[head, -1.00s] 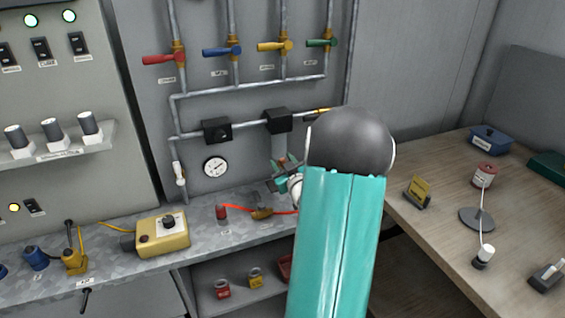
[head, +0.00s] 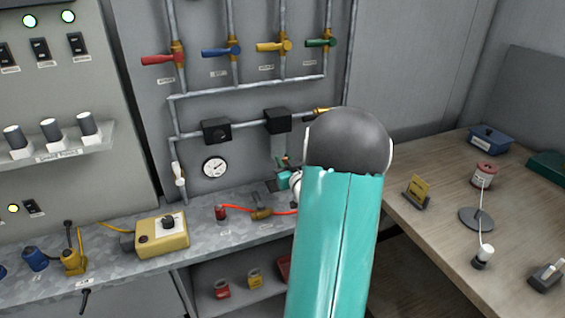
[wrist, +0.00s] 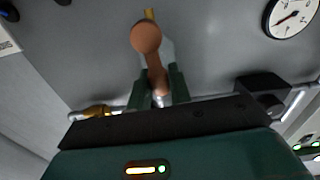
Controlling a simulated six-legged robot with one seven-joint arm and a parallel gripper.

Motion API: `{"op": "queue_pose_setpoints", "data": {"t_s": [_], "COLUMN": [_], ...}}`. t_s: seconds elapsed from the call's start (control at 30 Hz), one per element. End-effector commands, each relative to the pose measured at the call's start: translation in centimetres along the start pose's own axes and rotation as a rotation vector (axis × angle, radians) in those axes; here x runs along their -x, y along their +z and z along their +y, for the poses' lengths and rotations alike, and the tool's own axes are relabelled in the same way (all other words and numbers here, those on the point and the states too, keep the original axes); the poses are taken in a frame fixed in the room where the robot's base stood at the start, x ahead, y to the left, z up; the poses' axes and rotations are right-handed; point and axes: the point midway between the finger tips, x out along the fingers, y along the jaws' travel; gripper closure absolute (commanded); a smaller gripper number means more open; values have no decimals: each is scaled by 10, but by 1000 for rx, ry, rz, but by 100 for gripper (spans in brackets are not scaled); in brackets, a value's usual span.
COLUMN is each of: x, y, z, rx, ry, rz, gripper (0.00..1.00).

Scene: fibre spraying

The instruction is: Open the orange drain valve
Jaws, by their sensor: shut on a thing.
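The orange drain valve's handle (wrist: 155,72) shows in the wrist view as an orange-brown lever with a round knob (wrist: 146,37) at its end. My gripper (wrist: 159,86) has its two dark green fingers on either side of this lever and is shut on it. A metallic part shows at the lever's base between the fingers. In the head view my gripper (head: 283,172) is small, in front of the wall panel beneath a black box (head: 278,120). My arm hides much of that area, and the valve body is not clear.
A pipe with black boxes and a gauge (head: 215,167) is on the panel, below red, blue, yellow and green valves. The bench holds a yellow box (head: 162,234) and a brown fitting (head: 262,206) by a red hose. A wooden table (head: 430,240) is at right.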

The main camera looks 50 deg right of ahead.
Motion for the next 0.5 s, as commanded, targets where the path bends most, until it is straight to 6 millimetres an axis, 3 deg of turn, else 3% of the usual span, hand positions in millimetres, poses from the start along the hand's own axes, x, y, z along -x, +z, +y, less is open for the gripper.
{"op": "queue_pose_setpoints", "data": {"t_s": [0.43, 0.47, 0.5], "x": [0, 0, 0], "y": [0, 0, 0], "z": [5, 5, 5], "rx": [-80, -80, -80], "ry": [1, 2, 2], "rz": [0, 0, 0], "gripper": [100, 78, 70]}}
